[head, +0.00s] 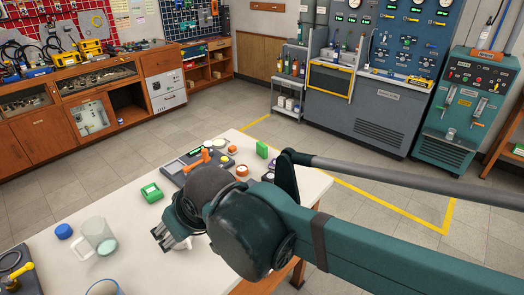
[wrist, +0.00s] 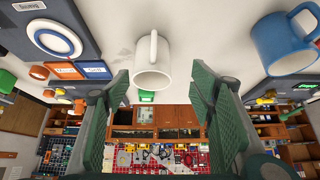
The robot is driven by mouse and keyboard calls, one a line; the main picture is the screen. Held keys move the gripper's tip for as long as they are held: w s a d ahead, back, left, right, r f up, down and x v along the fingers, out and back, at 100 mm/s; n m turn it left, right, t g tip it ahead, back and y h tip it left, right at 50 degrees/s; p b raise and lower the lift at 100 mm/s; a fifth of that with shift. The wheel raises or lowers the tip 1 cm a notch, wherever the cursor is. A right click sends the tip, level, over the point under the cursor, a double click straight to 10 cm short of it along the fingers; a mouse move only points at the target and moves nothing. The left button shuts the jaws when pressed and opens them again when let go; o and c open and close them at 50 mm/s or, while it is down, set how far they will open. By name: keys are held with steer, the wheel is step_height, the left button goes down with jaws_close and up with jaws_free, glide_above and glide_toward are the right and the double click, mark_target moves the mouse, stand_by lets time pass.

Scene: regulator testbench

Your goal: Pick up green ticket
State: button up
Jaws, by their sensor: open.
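A green box-like piece with a pale top (head: 152,192) lies nearer, left of the grey device. I cannot tell for sure which is the ticket. In the wrist view, which looks upside down, a small green piece (wrist: 146,96) shows past a white mug, and another green piece (wrist: 7,81) shows at the left edge. My gripper (head: 160,238) is open over the near table. In the wrist view its fingers (wrist: 163,90) are wide apart, with the mug beyond them.
The white mug (wrist: 153,68) is close to my gripper, mostly hidden in the head view. A blue mug (wrist: 287,42) stands to one side. A grey device (head: 190,166) has an orange handle.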

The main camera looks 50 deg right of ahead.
steer(key=w+d+r+m+g+p, duration=0.2)
steer(key=w+d+r+m+p, duration=0.35)
steer(key=w+d, duration=0.35)
steer(key=m+g+p, duration=0.5)
steer(key=m+p, duration=1)
steer(key=p, duration=0.2)
glide_above(261, 144)
step_height(261, 144, down, 8)
steer(key=shift+d+f, duration=0.1)
steer(key=shift+d, duration=0.05)
steer(key=shift+s+d+f, duration=0.1)
steer(key=shift+d+f, duration=0.1)
steer(key=shift+d, duration=0.1)
steer(key=shift+f, duration=0.15)
steer(key=shift+f, duration=1.15)
